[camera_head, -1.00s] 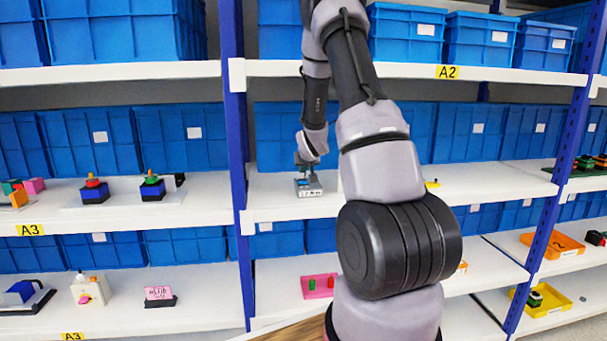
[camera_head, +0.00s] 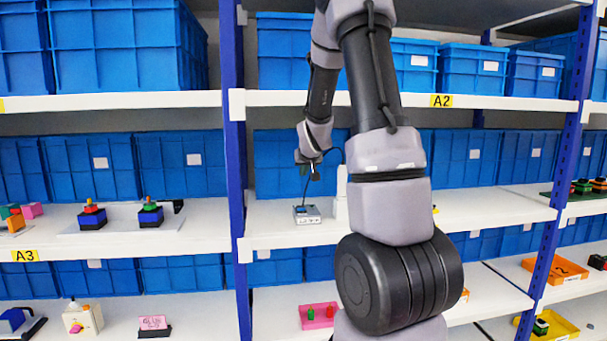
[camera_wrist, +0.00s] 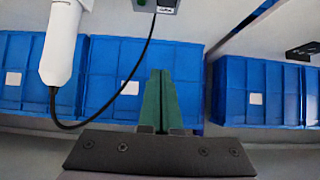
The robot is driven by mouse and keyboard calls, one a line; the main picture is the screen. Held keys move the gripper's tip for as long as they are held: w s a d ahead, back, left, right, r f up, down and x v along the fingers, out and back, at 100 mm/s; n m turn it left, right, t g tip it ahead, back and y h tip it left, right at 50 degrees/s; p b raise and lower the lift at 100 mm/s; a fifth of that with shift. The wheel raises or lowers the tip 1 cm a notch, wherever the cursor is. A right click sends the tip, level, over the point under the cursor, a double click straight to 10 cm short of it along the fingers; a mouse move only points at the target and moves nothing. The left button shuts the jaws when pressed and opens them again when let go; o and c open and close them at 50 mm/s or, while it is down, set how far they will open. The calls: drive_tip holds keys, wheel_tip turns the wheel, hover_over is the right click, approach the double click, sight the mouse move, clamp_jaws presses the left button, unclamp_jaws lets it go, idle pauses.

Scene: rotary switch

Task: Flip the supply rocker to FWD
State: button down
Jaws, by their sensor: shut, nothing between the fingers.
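A small grey switch box (camera_head: 307,217) with a blue part on top stands on the middle shelf, left of my arm in the head view. Lettering on its front is too small to read, and I cannot tell which way its rocker is set. In the wrist view, part of a grey box (camera_wrist: 157,5) is cut off at the top edge. My gripper (camera_head: 315,176) is above the switch box, apart from it. In the wrist view its green fingers (camera_wrist: 160,95) are together, with nothing between them.
A white post (camera_head: 341,199) stands right of the box; the wrist view shows a white cylinder (camera_wrist: 62,45) with a black cable (camera_wrist: 118,92) near my fingers. Blue bins (camera_head: 280,163) line the shelf behind. A blue upright (camera_head: 236,150) is to the left.

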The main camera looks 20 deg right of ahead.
drive_tip(key=s+a+r+g+y, duration=0.1)
drive_tip(key=s+a+r, duration=0.3)
drive_tip(key=s, duration=0.7)
drive_tip(key=s+a+r+g+y, duration=0.1)
drive_tip(key=s+a+r+y, duration=0.1)
drive_tip(key=s+a+r, duration=0.3)
drive_tip(key=s+a+r+m+g+y, duration=0.1)
drive_tip(key=s+a+r, duration=0.3)
drive_tip(key=s+a, duration=0.5)
drive_tip(key=s+y, duration=0.1)
drive_tip(key=s, duration=0.7)
drive_tip(key=shift+s+a+r, duration=0.15)
drive_tip(key=shift+s, duration=0.15)
